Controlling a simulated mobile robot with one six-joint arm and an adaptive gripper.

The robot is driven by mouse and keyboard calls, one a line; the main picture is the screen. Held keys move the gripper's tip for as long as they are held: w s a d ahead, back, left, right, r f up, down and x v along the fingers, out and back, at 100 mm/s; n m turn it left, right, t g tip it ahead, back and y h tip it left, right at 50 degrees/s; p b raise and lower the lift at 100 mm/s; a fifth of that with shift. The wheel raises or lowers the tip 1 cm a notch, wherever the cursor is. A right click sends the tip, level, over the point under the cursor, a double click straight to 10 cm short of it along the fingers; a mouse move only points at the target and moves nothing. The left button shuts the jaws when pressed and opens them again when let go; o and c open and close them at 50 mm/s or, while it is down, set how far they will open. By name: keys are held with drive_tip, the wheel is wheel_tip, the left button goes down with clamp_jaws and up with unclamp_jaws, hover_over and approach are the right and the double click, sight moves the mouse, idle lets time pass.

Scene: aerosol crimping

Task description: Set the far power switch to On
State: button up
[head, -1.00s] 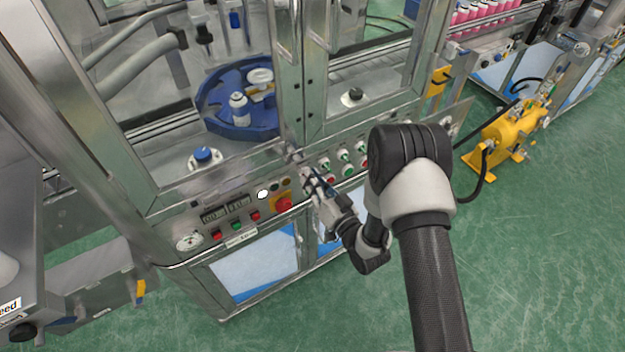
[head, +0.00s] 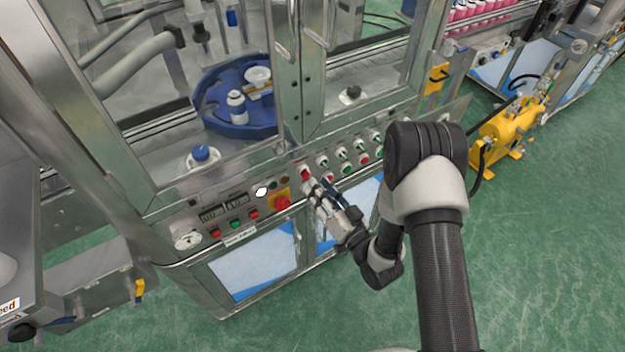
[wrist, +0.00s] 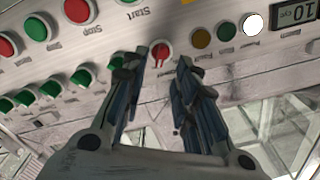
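A red rotary switch (head: 305,174) sits on the slanted control panel, and I take it to be the power switch; its label cannot be read. In the wrist view the red switch (wrist: 160,52) shows between and just beyond my fingertips, its handle roughly vertical in the picture. My gripper (head: 314,188) is at the panel, just below and right of the switch in the head view. In the wrist view my gripper (wrist: 157,64) has its two fingers apart, one on each side of the switch, with nothing held. Whether a finger touches the switch cannot be told.
A red emergency stop (head: 282,203) on a yellow plate and a lit white lamp (head: 262,191) lie left of the switch. Several green and red buttons line the panel to the right, close to my fingers in the wrist view. A glass-walled machine frame rises above.

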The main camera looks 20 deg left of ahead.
drive_tip(key=v, duration=0.7)
drive_tip(key=shift+d, duration=0.1)
drive_tip(key=w+d+r+n+h, duration=0.2)
drive_tip(key=w+d+r+h, duration=0.15)
drive_tip(key=w, duration=0.35)
drive_tip(key=d+r+m+g+h, duration=0.2)
drive_tip(key=d+r+h, duration=0.6)
drive_tip(key=d+r, duration=0.55)
drive_tip(key=s+d+r+m+g+h, duration=0.2)
drive_tip(key=s+d+r, duration=0.35)
drive_tip(key=s, duration=0.35)
drive_tip(key=s+r+m+g, duration=0.1)
drive_tip(key=s+r+g, duration=0.2)
drive_tip(key=s, duration=1.5)
drive_tip(key=shift+m, duration=0.4)
